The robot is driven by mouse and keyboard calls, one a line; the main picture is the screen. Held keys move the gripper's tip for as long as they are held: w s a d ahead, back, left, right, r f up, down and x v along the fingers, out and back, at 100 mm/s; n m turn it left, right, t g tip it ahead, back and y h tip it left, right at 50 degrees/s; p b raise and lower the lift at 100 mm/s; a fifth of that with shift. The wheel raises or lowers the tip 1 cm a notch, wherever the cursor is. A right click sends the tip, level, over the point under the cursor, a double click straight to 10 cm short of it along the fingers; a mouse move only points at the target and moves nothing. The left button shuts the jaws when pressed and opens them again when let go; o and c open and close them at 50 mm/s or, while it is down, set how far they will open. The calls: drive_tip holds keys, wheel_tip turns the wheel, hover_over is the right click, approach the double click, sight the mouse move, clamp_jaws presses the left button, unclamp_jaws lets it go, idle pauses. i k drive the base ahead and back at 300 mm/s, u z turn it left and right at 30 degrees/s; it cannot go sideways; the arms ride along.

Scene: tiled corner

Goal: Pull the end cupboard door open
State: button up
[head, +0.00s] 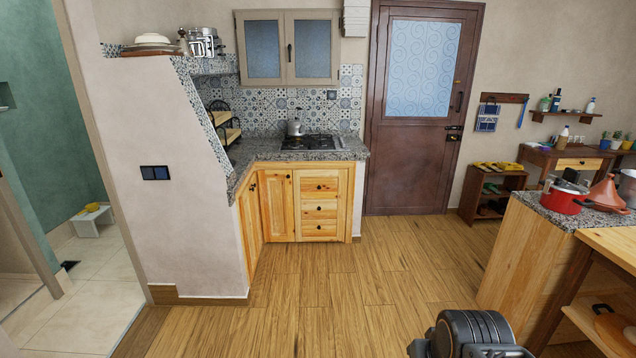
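The wooden base cupboards stand under the grey stone counter in the tiled corner. A pale wood door (277,206) faces me left of the drawers and appears shut. Another wooden door front (249,220) is on the left run, seen at a steep angle beside the plaster wall, with a small dark knob near its top; it also appears shut. I cannot tell for certain which is the end cupboard door. My gripper is not in view; only a dark part of my arm shows at the bottom right.
A drawer stack (320,205) with round dark knobs stands right of the cupboard doors. The wood floor (350,285) in front is clear. The plaster wall (190,235) flanks the left run. A stone-topped counter (560,213) with a red pot (564,199) stands at right.

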sight(245, 204)
drive_tip(key=u, duration=0.05)
drive_tip(key=i, duration=2.15)
drive_tip(key=u, duration=0.85)
drive_tip(key=i, duration=2.3)
drive_tip(key=u, duration=0.85)
drive_tip(key=i, duration=0.4)
drive_tip(key=u, duration=0.05)
